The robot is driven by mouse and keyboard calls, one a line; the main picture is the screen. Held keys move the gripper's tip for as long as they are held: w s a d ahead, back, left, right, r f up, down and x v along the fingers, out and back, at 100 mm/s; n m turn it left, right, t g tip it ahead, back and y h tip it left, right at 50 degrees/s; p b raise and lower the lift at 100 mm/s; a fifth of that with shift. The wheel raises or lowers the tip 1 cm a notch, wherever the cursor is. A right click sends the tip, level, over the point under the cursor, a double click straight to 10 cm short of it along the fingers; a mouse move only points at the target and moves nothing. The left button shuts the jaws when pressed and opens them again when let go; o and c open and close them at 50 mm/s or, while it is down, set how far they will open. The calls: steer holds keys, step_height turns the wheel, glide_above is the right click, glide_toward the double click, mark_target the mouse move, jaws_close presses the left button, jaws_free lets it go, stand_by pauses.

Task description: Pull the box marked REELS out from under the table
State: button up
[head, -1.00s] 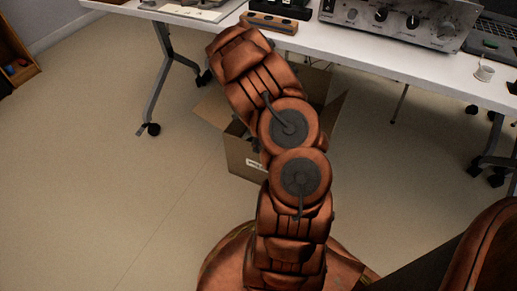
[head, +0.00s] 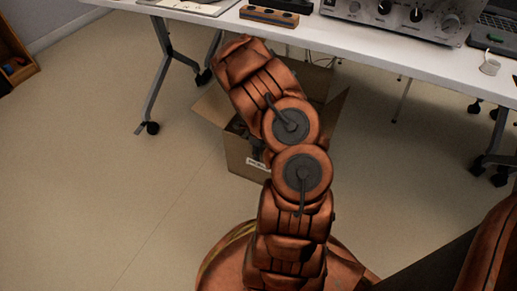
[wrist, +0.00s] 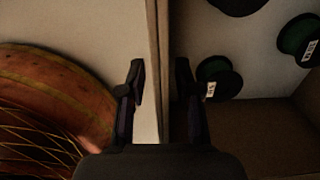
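An open cardboard box (head: 243,160) stands on the floor below the table's front edge, flaps spread, with a small white label too small to read. My arm covers much of it in the head view. In the wrist view, the box wall (wrist: 163,40) runs upright between the two fingers of my gripper (wrist: 158,95). One finger is outside the box and one inside. A gap shows between the left finger and the wall, so the gripper looks open around the wall. Dark and green reels (wrist: 218,78) lie inside the box. My gripper is hidden in the head view.
The white table (head: 350,38) carries a silver amplifier (head: 400,15), a wooden block (head: 269,16) and a small cup (head: 490,65). Wheeled table legs (head: 160,80) stand left of the box, others at the right. The floor at left is clear. A wooden bin (head: 15,60) is at far left.

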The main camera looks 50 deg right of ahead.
steer(key=shift+f, duration=0.7)
jaws_close()
stand_by(0.3)
